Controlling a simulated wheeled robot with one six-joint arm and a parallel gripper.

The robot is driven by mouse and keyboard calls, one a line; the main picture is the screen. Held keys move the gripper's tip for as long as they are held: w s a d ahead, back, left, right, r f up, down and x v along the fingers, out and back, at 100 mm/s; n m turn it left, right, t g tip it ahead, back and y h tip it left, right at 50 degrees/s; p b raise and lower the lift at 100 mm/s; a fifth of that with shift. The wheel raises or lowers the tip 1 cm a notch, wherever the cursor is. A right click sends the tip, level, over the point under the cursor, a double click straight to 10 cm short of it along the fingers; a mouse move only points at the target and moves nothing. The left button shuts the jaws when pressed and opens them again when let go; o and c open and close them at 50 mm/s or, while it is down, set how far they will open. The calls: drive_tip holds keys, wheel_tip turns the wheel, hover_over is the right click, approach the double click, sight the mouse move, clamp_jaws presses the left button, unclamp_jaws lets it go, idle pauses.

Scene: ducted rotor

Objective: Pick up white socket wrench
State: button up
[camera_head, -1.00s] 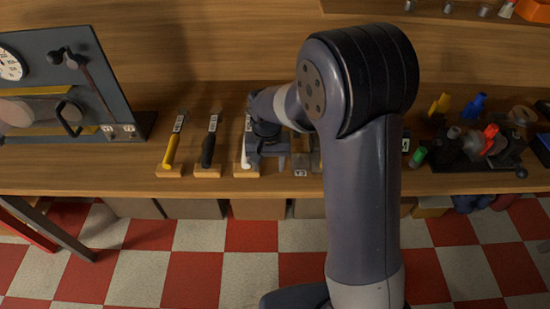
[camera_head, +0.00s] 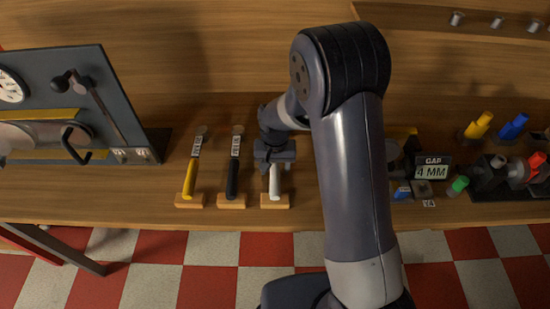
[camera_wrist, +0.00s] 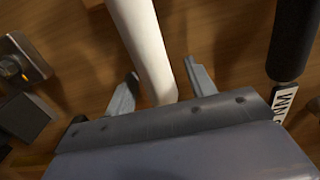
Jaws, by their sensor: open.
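The white socket wrench (camera_head: 274,181) rests with its white handle on a small wooden block (camera_head: 275,202) on the workbench; its upper part is hidden by my gripper in the head view. In the wrist view the white handle (camera_wrist: 143,45) runs from the top edge down between the fingers. My gripper (camera_head: 274,163) is over the wrench, and in the wrist view its open fingers (camera_wrist: 160,92) stand on either side of the handle, with a gap on both sides. I cannot tell how far above the bench the fingertips are.
A black-handled tool (camera_head: 232,178) and a yellow-handled tool (camera_head: 190,178) lie on similar blocks to the left. The black handle also shows in the wrist view (camera_wrist: 294,40). A "GAP 4 MM" display (camera_head: 432,170) and coloured items stand to the right. A dark panel (camera_head: 80,100) stands far left.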

clamp_jaws()
idle(0.4)
